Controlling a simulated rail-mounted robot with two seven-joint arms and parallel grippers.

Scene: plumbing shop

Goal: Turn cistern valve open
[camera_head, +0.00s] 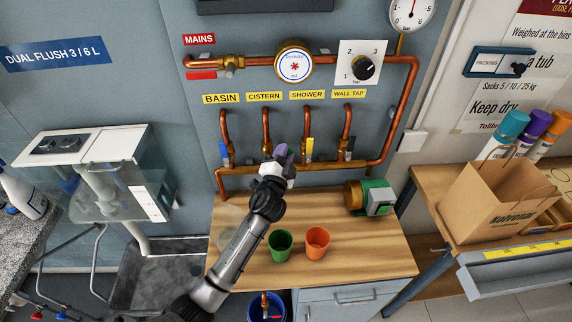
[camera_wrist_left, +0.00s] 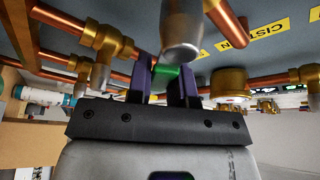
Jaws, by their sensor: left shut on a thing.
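The cistern valve (camera_head: 267,146) sits on the copper riser under the yellow CISTERN label (camera_head: 264,97). My left gripper (camera_head: 281,152), with purple fingers, is at this valve and mostly covers its handle in the head view. In the left wrist view, the green valve handle (camera_wrist_left: 165,76) lies between the purple fingers of my left gripper (camera_wrist_left: 161,80), which is shut on it. A silver cylindrical part (camera_wrist_left: 180,38) is just beyond the fingers there. The handle's exact angle is hard to tell. My right gripper is not in view.
The blue basin lever (camera_head: 231,150) and yellow shower lever (camera_head: 309,148) flank the valve closely. The lower copper manifold (camera_head: 330,165) runs just below. On the wooden bench (camera_head: 370,250) stand a green cup (camera_head: 280,245), an orange cup (camera_head: 316,242) and a pump (camera_head: 370,196).

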